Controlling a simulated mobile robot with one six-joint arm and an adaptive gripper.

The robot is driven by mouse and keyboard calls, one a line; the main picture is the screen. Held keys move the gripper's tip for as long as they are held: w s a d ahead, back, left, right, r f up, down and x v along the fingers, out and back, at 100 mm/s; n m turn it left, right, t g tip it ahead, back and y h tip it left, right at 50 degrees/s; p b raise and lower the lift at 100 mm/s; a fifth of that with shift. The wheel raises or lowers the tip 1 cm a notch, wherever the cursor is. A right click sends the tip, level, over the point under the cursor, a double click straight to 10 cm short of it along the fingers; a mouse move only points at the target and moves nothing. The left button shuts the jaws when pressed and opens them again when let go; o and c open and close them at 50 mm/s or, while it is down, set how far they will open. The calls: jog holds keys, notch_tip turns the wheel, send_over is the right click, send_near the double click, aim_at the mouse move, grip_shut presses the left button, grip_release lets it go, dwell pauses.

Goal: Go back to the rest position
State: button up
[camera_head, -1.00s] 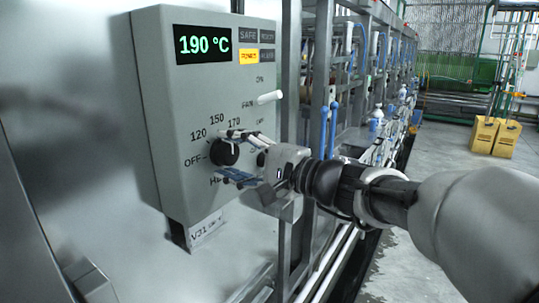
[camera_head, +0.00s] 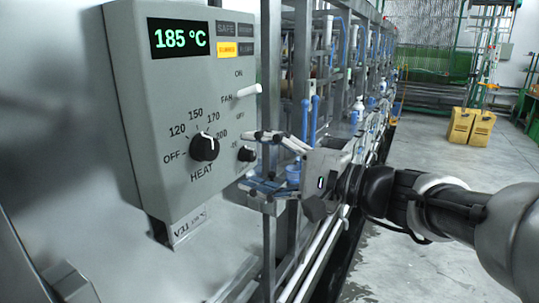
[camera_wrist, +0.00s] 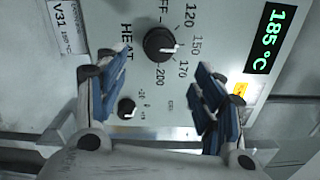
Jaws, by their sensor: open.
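The grey control box (camera_head: 165,120) hangs at the left in the head view. Its green display (camera_head: 179,38) reads 185 °C. The black HEAT knob (camera_head: 205,147) carries a white mark that points up-right, roughly between 150 and 170; it also shows in the wrist view (camera_wrist: 160,45). My gripper (camera_head: 256,162) is open and empty, in front of the box and to the right of the knob, apart from it. In the wrist view its two fingers (camera_wrist: 162,85) stand spread, with the panel visible between them.
A white fan lever (camera_head: 248,91) and a smaller black knob (camera_head: 246,154) are on the panel. A yellow lamp (camera_head: 227,49) is lit. Metal frames with blue handles (camera_head: 310,120) stand close behind my gripper. Yellow boxes (camera_head: 470,128) stand on the open floor at right.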

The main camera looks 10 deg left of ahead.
jog(key=shift+v, duration=0.85)
jog(key=shift+s, duration=0.1)
jog(key=s+d+f+n+g+h, duration=0.2)
jog(key=s+f+h, duration=0.2)
jog(key=s+f, duration=0.4)
jog(key=s+d+f+n+g+h, duration=0.2)
jog(key=s+d+f+h, duration=0.15)
jog(key=s+f, duration=0.45)
jog(key=s+d+f+n+t+h, duration=0.1)
jog(key=s+d+f+h, duration=0.2)
jog(key=d, duration=0.4)
jog(key=s+d+f+n+h, duration=0.1)
jog(key=s+d+f+h, duration=0.2)
jog(key=d+h, duration=0.3)
jog(key=shift+s+d+f+n+t, duration=0.2)
jog(key=shift+d+f+n+t, duration=0.2)
jog(key=shift+d, duration=0.55)
jog(key=shift+c, duration=0.3)
